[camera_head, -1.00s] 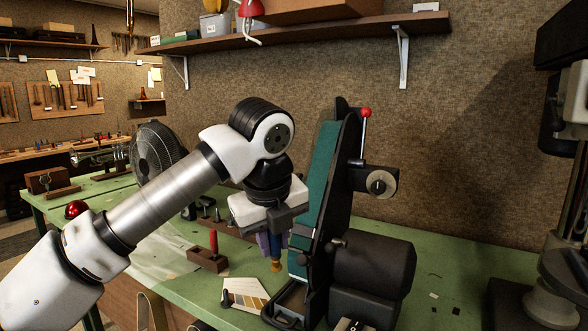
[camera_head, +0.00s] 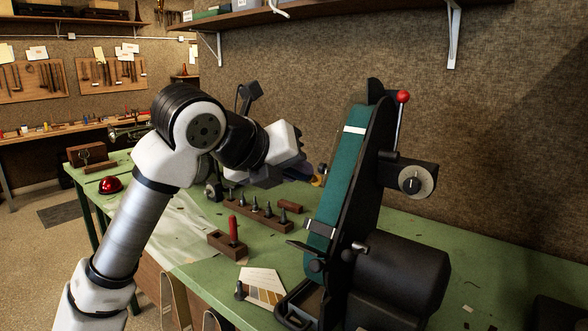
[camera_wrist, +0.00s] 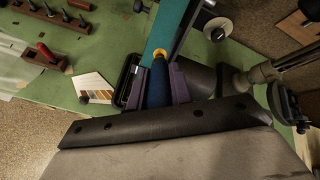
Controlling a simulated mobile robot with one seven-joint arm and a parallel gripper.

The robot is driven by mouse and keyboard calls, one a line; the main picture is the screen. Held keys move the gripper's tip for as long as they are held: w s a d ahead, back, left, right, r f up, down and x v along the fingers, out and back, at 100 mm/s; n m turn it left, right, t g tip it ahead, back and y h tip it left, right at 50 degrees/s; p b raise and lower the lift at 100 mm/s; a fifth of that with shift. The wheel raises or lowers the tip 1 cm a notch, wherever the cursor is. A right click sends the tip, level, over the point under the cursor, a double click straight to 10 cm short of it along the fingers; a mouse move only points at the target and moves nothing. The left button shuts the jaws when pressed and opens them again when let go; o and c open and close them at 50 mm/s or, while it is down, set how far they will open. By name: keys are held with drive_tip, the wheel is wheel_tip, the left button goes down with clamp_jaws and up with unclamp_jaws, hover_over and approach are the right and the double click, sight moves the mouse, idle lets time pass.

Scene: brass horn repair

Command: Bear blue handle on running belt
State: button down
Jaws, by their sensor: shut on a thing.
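My gripper (camera_head: 312,174) is shut on the blue handle, held sideways with its brass-coloured end pointing right. In the wrist view the blue handle (camera_wrist: 157,84) lies between purple fingers, its brass-coloured end (camera_wrist: 160,55) foremost. The teal belt (camera_head: 340,185) stands tilted on the black grinder; it also shows in the wrist view (camera_wrist: 167,28), just beyond the handle's end. In the head view the end is left of the belt. I cannot tell whether they touch. Pale bands cross the belt near its top and bottom. Whether it runs, I cannot tell.
The grinder's black motor housing (camera_head: 405,280) and red-tipped lever (camera_head: 402,97) are at right. A wooden block with a red-handled tool (camera_head: 233,232), a rack of pegs (camera_head: 262,213) and a sample card (camera_head: 263,284) lie on the green bench. A shelf (camera_head: 335,15) hangs above.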

sight(311, 178)
drive_tip(key=shift+f, duration=0.1)
drive_tip(key=shift+b+x, duration=1.3)
drive_tip(key=shift+x, duration=1.65)
drive_tip(key=shift+b+x, duration=0.45)
drive_tip(key=shift+x, duration=0.6)
drive_tip(key=shift+b, duration=0.65)
idle(0.4)
drive_tip(key=shift+p+v, duration=0.4)
drive_tip(key=shift+v, duration=3.1)
drive_tip(key=shift+w+d, duration=0.1)
drive_tip(key=shift+w, duration=0.05)
drive_tip(key=shift+b+x, duration=0.85)
drive_tip(key=shift+x, duration=1.45)
